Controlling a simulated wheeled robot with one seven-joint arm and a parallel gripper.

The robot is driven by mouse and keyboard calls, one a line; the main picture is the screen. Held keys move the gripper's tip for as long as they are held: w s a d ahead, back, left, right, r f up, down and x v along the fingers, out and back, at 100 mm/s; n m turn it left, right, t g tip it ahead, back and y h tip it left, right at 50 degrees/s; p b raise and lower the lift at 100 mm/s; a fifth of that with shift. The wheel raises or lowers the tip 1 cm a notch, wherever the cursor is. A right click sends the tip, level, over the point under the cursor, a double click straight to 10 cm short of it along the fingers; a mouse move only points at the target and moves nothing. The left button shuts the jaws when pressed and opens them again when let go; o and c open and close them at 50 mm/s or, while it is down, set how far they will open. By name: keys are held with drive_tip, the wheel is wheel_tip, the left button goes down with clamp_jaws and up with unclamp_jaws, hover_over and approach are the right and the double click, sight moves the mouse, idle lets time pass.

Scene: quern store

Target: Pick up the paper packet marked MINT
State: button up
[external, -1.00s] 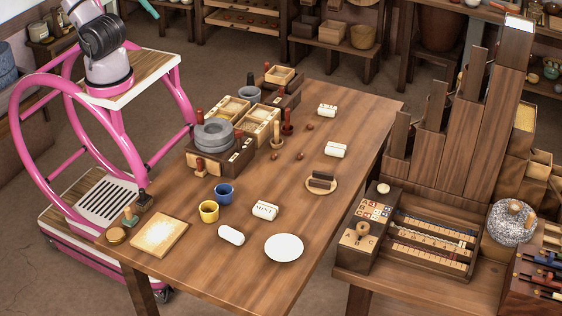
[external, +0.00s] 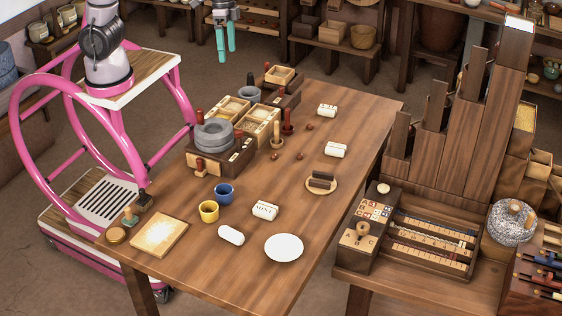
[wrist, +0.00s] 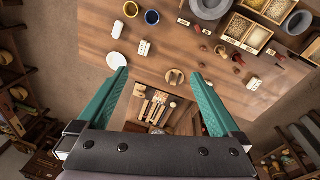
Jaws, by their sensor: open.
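The white paper packet marked MINT (external: 265,211) lies on the wooden table (external: 205,268), right of the blue cup and above the white plate. In the wrist view a white packet below the blue cup (wrist: 144,47) matches its place; its lettering is too small to read there. My gripper (external: 226,57) has green fingers and hangs at the top of the external view, high and well away from the packet. In the wrist view my gripper (wrist: 160,73) shows its fingers wide apart with nothing between them.
A blue cup (external: 224,193), a yellow cup (external: 208,212), a blank white roll (external: 231,235) and a white plate (external: 283,248) surround the packet. Two more white packets (external: 335,150) (external: 327,110) lie farther back. A stone quern (external: 214,134) and open boxes stand at the table's left.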

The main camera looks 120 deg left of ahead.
drive_tip(key=w+f+n+g+h, duration=0.2)
drive_tip(key=w+f+n+h, duration=0.45)
drive_tip(key=f, duration=0.85)
drive_tip(key=w+f+n+g+h, duration=0.1)
drive_tip(key=w+f+n+h, duration=0.15)
drive_tip(key=w+f, duration=0.95)
drive_tip(key=n+t+h, duration=0.2)
drive_tip(key=n+h, duration=0.1)
drive_tip(key=n, duration=0.3)
approach(267, 205)
drive_tip(key=shift+w, duration=0.25)
drive_tip(key=shift+d+f, duration=0.15)
drive_tip(key=shift+f, duration=0.25)
drive_tip(key=shift+h, duration=0.3)
drive_tip(key=x, duration=0.5)
drive_tip(key=shift+f, duration=0.15)
drive_tip(key=shift+s+x, duration=0.15)
drive_tip(key=shift+x, duration=1.2)
drive_tip(key=shift+s+x, duration=0.1)
drive_tip(key=shift+x, duration=1.25)
drive_tip(key=shift+d, duration=0.1)
drive_tip(key=c, duration=1.1)
